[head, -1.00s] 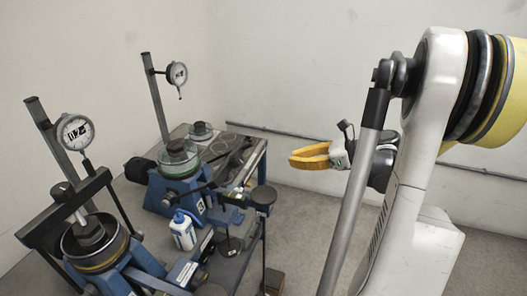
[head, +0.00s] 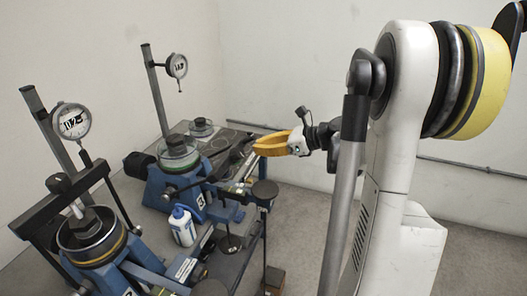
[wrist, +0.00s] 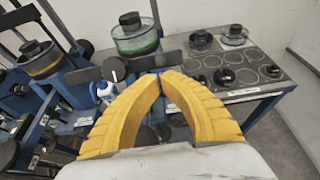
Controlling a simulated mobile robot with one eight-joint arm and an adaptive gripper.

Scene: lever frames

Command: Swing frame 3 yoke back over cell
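Frame 3 (head: 160,190) is the blue stand at the back of the bench, with a "3" label. Its cell (head: 178,150) is a clear, green-tinged dish with a dark cap; it also shows in the wrist view (wrist: 137,42). A dark crossbar, seemingly the frame 3 yoke (wrist: 88,76), lies tilted on the near side of the cell, not over it. It shows less clearly in the head view (head: 207,178). My gripper (head: 256,147) has yellow fingers, their tips together and empty. It hangs above the bench's right edge, apart from the yoke.
The nearer frame (head: 122,270) has its yoke over its cell and a dial gauge (head: 71,121). A second gauge (head: 177,66) stands on a post behind frame 3. A white bottle (head: 182,228) stands between the frames. Open floor lies right of the bench.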

